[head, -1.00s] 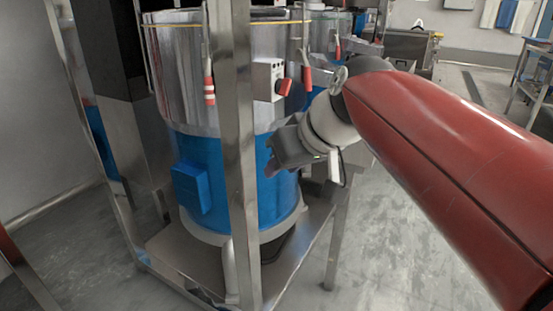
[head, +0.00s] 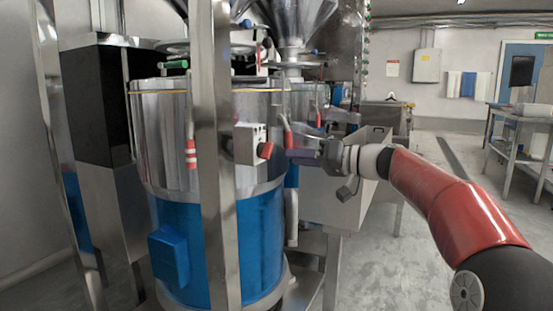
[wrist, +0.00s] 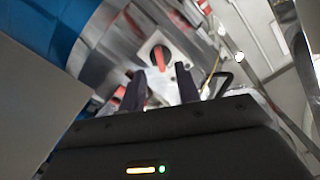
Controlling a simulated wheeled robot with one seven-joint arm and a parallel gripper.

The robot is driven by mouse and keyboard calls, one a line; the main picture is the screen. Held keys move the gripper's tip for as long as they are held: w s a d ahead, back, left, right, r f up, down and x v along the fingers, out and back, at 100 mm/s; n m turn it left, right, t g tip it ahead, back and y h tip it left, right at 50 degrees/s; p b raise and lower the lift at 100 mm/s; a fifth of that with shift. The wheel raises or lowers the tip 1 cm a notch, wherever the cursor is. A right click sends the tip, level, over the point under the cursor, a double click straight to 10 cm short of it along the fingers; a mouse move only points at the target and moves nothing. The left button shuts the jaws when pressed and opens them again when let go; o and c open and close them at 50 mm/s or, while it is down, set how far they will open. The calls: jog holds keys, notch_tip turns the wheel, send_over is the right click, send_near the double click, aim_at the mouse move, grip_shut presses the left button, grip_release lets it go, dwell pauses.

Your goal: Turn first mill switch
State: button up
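The first mill (head: 160,130) is a steel drum with a blue lower half, behind a steel frame post at the left of the head view. Its switch (head: 265,150) is a red knob on a small grey box (head: 245,144) on the drum's right side. In the wrist view the red knob (wrist: 159,57) sits on a black round base on a pale plate. My gripper (head: 292,156) is just right of the knob, pointing at it. In the wrist view its two dark fingers (wrist: 159,72) are apart, with the knob seen between and beyond their tips. No contact shows.
A red-handled lever (head: 287,136) stands close to the gripper, between switch and fingers in the head view. The steel post (head: 212,150) rises left of the switch box. Another mill (head: 305,100) is behind. Open floor (head: 420,260) lies to the right.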

aim_at(271, 150)
jog(key=x, duration=0.4)
jog(key=w+r+p+x, duration=0.1)
jog(key=x, duration=0.1)
jog(key=shift+w+a, duration=0.1)
jog(key=shift+w, duration=0.1)
jog(key=shift+c, duration=0.2)
grip_shut()
